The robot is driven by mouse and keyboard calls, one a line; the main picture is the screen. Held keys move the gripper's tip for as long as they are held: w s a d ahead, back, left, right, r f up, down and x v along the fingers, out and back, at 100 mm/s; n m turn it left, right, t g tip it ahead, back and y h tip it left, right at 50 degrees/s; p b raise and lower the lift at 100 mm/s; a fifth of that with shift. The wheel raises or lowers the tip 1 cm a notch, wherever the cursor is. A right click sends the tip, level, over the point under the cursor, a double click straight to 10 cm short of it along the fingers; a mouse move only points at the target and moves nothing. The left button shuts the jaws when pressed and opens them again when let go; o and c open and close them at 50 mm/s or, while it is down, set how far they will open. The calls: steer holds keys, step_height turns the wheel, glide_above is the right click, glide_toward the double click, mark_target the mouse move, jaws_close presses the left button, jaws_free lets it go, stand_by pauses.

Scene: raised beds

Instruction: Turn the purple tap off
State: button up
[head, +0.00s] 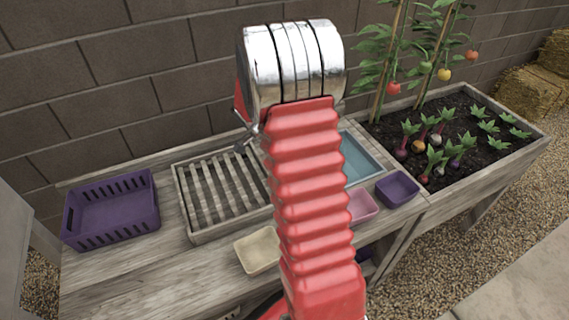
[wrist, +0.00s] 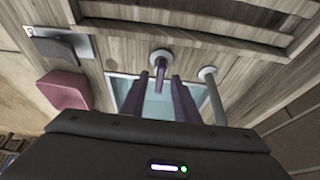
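In the wrist view the purple tap shows as a round pale base (wrist: 162,56) with a dark purple lever (wrist: 160,76) pointing down the picture, over the light blue basin (wrist: 118,88). My gripper (wrist: 160,80) is open, its two dark fingers reaching up the picture on either side of the lever. The lever's tip appears between the fingertips; I cannot tell whether they touch it. A grey pipe with a round base (wrist: 208,73) stands just right of the fingers.
On the wooden bench are a purple crate (head: 110,215), a slatted rack (head: 225,190), a cream tray (head: 257,250), a pink tray (head: 363,205) and a small purple tray (head: 397,189). A planted bed (head: 470,170) stands to the right, a block wall behind.

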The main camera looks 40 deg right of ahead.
steer(key=v, duration=1.3)
steer(key=shift+r, duration=0.25)
steer(key=shift+w, duration=0.1)
steer(key=s+a+r+n+t+y, duration=0.2)
steer(key=s+a+r+n, duration=0.3)
steer(key=s+a+n, duration=0.4)
steer(key=s+a+r+n+t+y, duration=0.2)
steer(key=s+a+r+n+t, duration=0.2)
steer(key=s+a+n, duration=0.5)
steer(key=a+n+t, duration=0.1)
steer(key=a+n, duration=0.2)
steer(key=a, duration=0.5)
steer(key=shift+s+r, duration=0.25)
steer(key=shift+r, duration=0.1)
